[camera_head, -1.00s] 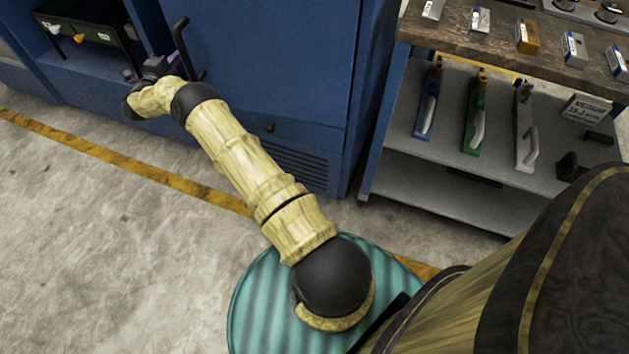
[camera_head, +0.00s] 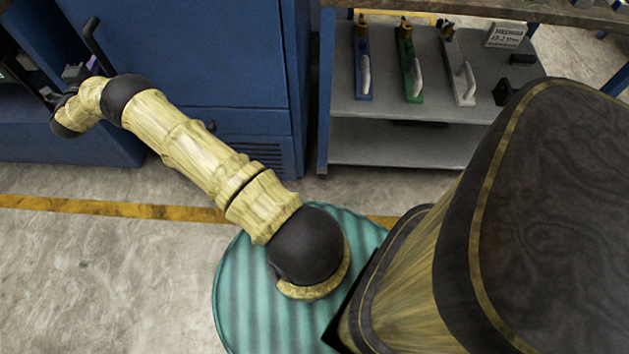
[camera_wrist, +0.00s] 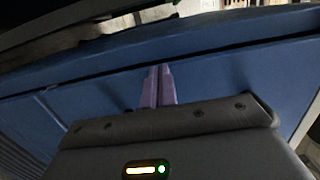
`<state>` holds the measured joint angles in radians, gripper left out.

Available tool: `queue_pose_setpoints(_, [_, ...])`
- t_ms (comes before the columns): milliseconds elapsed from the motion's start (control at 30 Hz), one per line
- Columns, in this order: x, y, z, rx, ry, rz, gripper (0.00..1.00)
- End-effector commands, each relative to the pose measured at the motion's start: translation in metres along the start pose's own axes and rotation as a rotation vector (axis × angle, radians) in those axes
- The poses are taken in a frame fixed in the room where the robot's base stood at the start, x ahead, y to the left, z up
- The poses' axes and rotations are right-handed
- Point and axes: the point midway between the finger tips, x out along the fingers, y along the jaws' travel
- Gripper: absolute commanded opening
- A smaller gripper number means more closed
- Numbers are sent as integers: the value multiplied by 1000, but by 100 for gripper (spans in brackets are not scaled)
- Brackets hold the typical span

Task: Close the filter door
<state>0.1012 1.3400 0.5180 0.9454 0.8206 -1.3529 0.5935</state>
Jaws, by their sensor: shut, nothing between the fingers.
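The blue cabinet door (camera_head: 195,50) fills the upper left of the head view, with a black bar handle (camera_head: 97,45) near its left edge. I take this as the filter door; whether it is ajar is unclear. My gripper (camera_head: 73,72) is just left of and below the handle, partly hidden by my wrist. In the wrist view my gripper (camera_wrist: 158,72) has its two purple fingers together, empty, in front of a blue panel (camera_wrist: 90,85). A dark seam runs across that panel above the fingers. Contact with the panel cannot be told.
A grey shelf cart (camera_head: 420,140) stands right of the cabinet, holding a blue, a green and a grey handled tool. A yellow floor line (camera_head: 130,207) crosses in front of the cabinet. Bare concrete floor (camera_head: 100,280) is free at lower left.

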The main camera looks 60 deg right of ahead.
Motion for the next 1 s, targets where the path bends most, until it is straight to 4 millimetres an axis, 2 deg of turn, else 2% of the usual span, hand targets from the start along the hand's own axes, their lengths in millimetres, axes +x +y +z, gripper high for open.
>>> queue_pose_setpoints(33, [15,-12,-9,6,13,-23,0])
queue_pose_setpoints(233, [14,-14,-9,7,14,-24,0])
queue_pose_setpoints(367, [4,-14,-8,6,16,-22,0])
queue_pose_setpoints(567, [-29,-10,2,3,11,-12,0])
queue_pose_setpoints(800, [-89,-8,17,1,-8,-8,0])
queue_pose_setpoints(1000, [-124,-6,20,2,-4,-7,0])
